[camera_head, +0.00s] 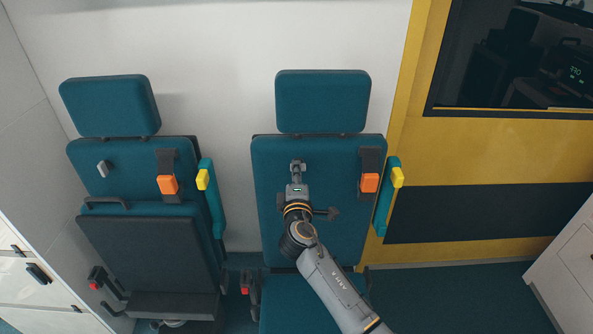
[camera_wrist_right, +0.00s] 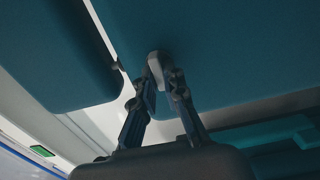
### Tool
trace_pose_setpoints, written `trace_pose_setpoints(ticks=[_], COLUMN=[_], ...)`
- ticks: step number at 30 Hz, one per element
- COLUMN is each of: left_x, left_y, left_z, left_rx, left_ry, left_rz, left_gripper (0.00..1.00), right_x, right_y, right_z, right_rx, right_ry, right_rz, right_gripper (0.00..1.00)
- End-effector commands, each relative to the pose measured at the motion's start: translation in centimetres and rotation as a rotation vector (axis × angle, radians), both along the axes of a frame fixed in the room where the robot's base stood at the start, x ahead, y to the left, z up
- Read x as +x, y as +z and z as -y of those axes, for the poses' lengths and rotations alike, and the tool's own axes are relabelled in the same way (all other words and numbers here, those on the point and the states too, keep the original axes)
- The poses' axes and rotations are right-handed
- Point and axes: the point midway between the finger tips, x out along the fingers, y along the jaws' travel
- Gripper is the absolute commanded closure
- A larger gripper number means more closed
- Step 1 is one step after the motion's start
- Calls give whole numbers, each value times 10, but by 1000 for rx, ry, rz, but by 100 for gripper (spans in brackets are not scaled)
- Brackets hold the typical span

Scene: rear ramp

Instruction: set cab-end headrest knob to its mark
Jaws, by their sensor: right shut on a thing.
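Two teal seats with headrests stand against the white wall in the head view. My right gripper (camera_head: 297,166) is at the upper backrest (camera_head: 330,203) of the right-hand seat, below its headrest (camera_head: 322,101). In the wrist view my right gripper (camera_wrist_right: 158,82) is shut on a light grey knob (camera_wrist_right: 155,64) on the backrest face. The fingers cover part of the knob, and I cannot make out any mark. The left-hand seat has a similar grey knob (camera_head: 103,168) below its headrest (camera_head: 110,105), standing tilted. My left gripper is not in view.
Orange buckles hang on both backrests, one right of my gripper (camera_head: 370,183). Teal armrests with yellow ends (camera_head: 397,177) flank the seats. A yellow partition with a dark window (camera_head: 510,60) is at the right. White cabinets (camera_head: 572,265) stand at the lower sides.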

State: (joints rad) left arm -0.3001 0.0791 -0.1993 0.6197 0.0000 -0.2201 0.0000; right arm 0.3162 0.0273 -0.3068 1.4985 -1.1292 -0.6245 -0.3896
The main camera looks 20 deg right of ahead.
Motion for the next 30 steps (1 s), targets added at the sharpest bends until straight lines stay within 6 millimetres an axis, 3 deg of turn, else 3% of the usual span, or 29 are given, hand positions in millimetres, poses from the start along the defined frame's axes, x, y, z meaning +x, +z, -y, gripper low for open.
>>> trace_pose_setpoints(ticks=[14,15,18,30], left_x=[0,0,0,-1], left_y=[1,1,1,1], left_z=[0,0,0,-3], left_rx=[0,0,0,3], left_ry=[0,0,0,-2], left_rz=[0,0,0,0], left_gripper=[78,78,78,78], right_x=[2,2,2,-6], right_y=[7,7,6,1], right_z=[2,2,1,-1], right_rx=[-17,-17,-16,-12], right_ry=[-1,-1,-1,-1], right_rz=[8,8,7,-1], right_gripper=[100,85,66,66])
